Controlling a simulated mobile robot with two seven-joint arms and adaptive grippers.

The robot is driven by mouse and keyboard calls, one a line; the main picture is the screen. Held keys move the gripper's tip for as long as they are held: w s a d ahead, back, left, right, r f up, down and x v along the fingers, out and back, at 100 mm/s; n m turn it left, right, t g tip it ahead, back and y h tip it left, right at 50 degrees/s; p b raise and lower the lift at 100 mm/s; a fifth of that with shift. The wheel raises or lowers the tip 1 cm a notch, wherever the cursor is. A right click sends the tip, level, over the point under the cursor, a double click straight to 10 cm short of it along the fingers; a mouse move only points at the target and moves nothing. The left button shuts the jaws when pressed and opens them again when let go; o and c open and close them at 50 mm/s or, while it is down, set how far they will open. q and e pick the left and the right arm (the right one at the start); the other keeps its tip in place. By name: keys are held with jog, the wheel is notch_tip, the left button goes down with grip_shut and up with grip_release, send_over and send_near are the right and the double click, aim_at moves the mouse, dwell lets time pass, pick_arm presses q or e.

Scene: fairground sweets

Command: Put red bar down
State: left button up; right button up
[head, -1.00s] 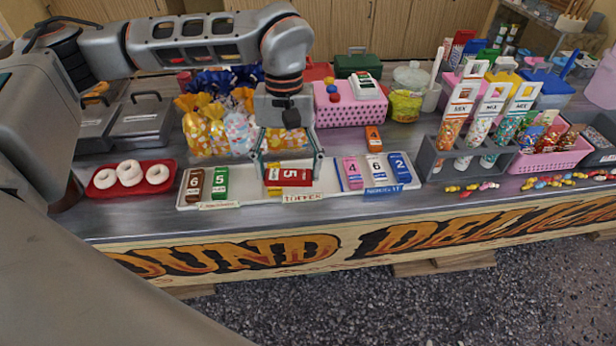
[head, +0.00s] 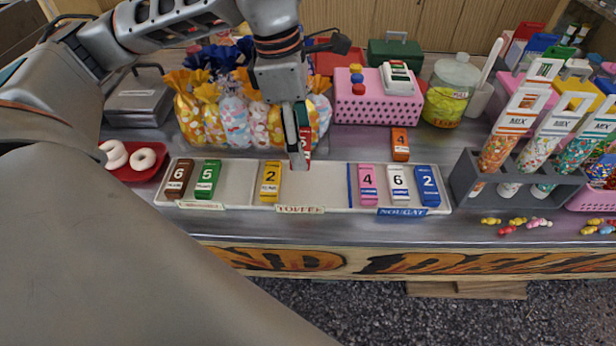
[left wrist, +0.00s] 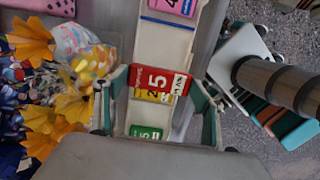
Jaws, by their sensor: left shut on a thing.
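The finger hides most of the bar in the head view. In the left wrist view the red bar (left wrist: 158,79) lies crosswise between the fingertips and partly covers the yellow bar. The long pale tray (head: 324,182) is below. The yellow bar (head: 270,181), marked 2, lies in its middle section, left of the gripper, with bare tray to its right. The TOFFEE label (head: 300,210) is on this section's front edge. My right gripper is not seen.
The tray's left section holds a brown bar (head: 179,179) and a green bar (head: 207,180). Its right section, labelled NOUGAT, holds pink, white and blue bars (head: 427,186). An orange bar (head: 400,144) lies behind the tray. Sweet bags (head: 232,121) stand close behind the gripper.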

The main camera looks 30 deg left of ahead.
aim_at(304, 185)
pick_arm(q)
jog(key=shift+o, duration=0.2)
notch_tip(304, 185, down, 6)
jog(key=shift+s+r+b, duration=0.1)
jog(key=shift+r+b, duration=0.15)
jog(key=shift+b, duration=0.1)
notch_tip(304, 185, down, 4)
jog(key=shift+f+b, duration=0.1)
jog(key=shift+b, duration=0.2)
jog(key=shift+c, duration=0.2)
jog(key=shift+f, duration=0.2)
jog(key=o, duration=1.2)
jog(key=shift+c, duration=0.2)
jog(key=shift+r, duration=0.15)
